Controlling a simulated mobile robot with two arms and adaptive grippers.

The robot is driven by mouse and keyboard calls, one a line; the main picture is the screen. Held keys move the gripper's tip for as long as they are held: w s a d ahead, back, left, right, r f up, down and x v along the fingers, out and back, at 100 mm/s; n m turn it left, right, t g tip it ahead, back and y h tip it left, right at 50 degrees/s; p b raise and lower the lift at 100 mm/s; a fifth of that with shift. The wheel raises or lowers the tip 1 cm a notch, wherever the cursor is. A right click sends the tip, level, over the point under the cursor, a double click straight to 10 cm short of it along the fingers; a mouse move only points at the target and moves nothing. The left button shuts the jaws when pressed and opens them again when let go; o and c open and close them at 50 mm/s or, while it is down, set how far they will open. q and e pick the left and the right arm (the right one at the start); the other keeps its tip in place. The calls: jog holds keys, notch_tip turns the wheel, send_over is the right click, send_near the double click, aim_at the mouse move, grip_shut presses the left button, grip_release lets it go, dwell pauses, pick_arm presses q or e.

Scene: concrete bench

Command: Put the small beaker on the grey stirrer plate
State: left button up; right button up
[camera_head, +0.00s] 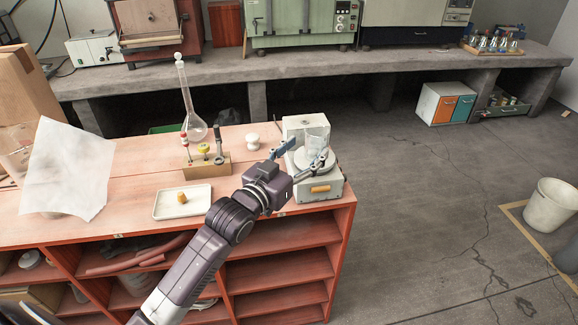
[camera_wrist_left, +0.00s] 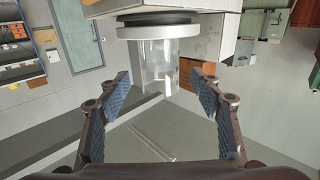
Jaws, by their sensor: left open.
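The small clear glass beaker (camera_head: 318,132) stands upright on the round pale plate (camera_head: 302,159) of the grey-white stirrer, at the right end of the red bench. In the left wrist view, which is upside down, the beaker (camera_wrist_left: 157,66) hangs from the plate (camera_wrist_left: 150,33). My left gripper (camera_head: 307,152) is open at the stirrer, its fingers spread to either side of the beaker. In the wrist view the open fingers (camera_wrist_left: 163,85) show a gap on both sides of the glass. My right gripper is not in view.
A long-necked flask (camera_head: 194,127), a wooden stand (camera_head: 207,166) with small tools, a white jar (camera_head: 252,141) and a white tray (camera_head: 168,210) are left of the stirrer. A white sheet (camera_head: 68,165) lies further left. The floor at right is mostly clear, with a bin (camera_head: 551,208).

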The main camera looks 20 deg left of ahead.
pick_arm(q)
jog(key=s+a+b, duration=0.1)
jog(key=s, duration=0.7)
jog(key=shift+a, duration=0.25)
